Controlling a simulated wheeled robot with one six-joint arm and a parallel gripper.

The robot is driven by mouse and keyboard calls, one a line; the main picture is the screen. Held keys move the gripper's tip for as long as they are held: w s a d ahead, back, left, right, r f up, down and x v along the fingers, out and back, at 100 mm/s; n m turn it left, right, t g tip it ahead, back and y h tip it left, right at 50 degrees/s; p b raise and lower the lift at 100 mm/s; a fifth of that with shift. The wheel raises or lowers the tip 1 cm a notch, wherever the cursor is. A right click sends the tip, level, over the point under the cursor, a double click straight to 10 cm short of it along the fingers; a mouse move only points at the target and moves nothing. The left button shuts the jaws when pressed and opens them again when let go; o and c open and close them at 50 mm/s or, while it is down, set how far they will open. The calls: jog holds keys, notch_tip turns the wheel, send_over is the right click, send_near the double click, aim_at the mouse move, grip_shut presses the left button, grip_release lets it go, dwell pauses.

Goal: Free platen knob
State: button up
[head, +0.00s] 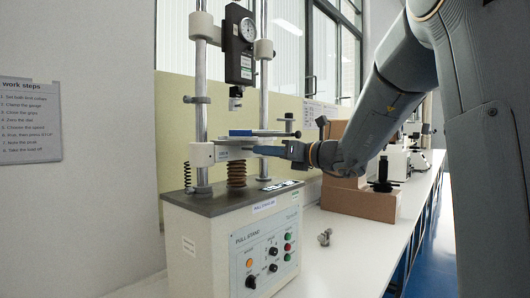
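The pull stand (240,240) stands on the bench, with a white platen crosspiece (203,154) between its two columns, above a brown bellows (236,174). A flat grey and blue piece (250,133) lies over the crosspiece. A small dark knob-like part (289,117) shows at the right above it; I cannot tell whether this is the platen knob. My gripper (267,150) comes in from the right, its blue fingers pointing left at the right part of the crosspiece. The fingers overlap in this side view, so their gap and any contact are hidden.
A force gauge (240,45) hangs above the crosspiece between the columns. The control panel (268,256) faces front. Small metal parts (325,237) lie on the white bench (350,262). Cardboard boxes (362,200) stand behind my gripper, and the bench front is mostly clear.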

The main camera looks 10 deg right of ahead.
grip_shut()
jog(key=shift+n+b, duration=0.3)
jog(key=shift+b, duration=0.15)
jog(key=n+b, duration=0.8)
jog(key=b, duration=0.4)
jog(key=shift+f, duration=0.1)
jog(key=shift+n+b, duration=0.35)
jog(key=shift+n, duration=0.15)
